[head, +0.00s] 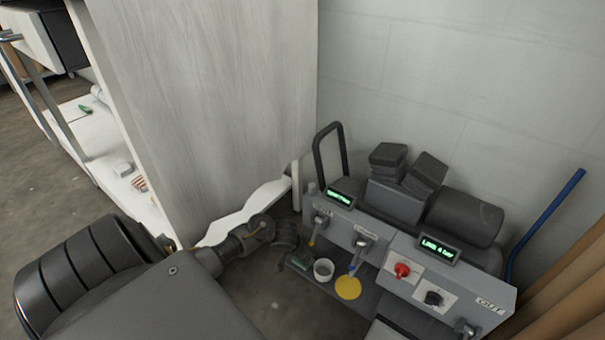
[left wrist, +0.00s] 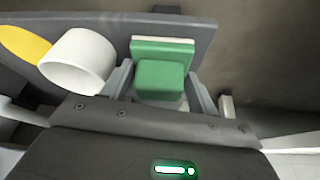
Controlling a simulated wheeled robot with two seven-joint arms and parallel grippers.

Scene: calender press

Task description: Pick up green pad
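The green pad (left wrist: 160,76) shows in the left wrist view as a green block with a pale edge, on a dark grey shelf. The fingers look open, with narrow gaps beside the pad. In the head view my left gripper (head: 291,246) reaches down to the shelf's left end. My right gripper is not in view.
The white cup (head: 323,269) and a yellow disc (head: 348,287) sit right of the pad; the cup (left wrist: 78,58) is close to one finger in the wrist view. The press (head: 400,250) stands behind. A tall pale panel (head: 210,110) rises at left.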

